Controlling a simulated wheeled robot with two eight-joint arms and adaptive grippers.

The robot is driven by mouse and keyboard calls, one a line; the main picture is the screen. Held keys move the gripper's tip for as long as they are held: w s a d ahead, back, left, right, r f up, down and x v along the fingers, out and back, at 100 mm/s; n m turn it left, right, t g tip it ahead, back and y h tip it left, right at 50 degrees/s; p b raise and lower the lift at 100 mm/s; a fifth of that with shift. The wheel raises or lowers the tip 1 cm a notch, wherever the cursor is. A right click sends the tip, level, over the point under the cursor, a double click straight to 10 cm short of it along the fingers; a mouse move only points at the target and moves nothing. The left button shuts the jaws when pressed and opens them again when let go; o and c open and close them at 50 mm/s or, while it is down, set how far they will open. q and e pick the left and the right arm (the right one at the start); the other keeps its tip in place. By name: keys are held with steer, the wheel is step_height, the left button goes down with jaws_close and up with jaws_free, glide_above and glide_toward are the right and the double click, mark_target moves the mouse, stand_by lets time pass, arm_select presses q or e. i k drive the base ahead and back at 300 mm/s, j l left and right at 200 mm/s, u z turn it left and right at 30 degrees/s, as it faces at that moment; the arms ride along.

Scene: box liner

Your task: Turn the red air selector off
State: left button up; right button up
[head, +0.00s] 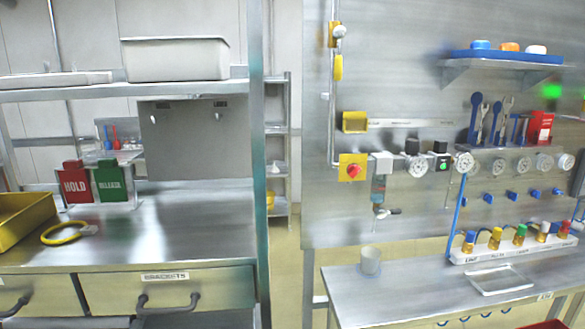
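A red rotary knob (353,172) sits on a square yellow plate (345,161) on the steel wall panel, right of the picture's middle. It looks like the red air selector. The direction it points is too small to tell. Next to it on the right is a white-grey block (381,163) with a filter bowl and a small valve below it. Neither of my grippers is in view.
Gauges (463,162) and blue valve handles (512,197) line the panel to the right. Below is a steel bench (400,300) with a cup (370,260) and a clear tray (500,279). A shelf post (257,150) and workbench (190,240) stand left.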

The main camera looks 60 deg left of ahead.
mark_target(353, 170)
steer(key=u, duration=1.8)
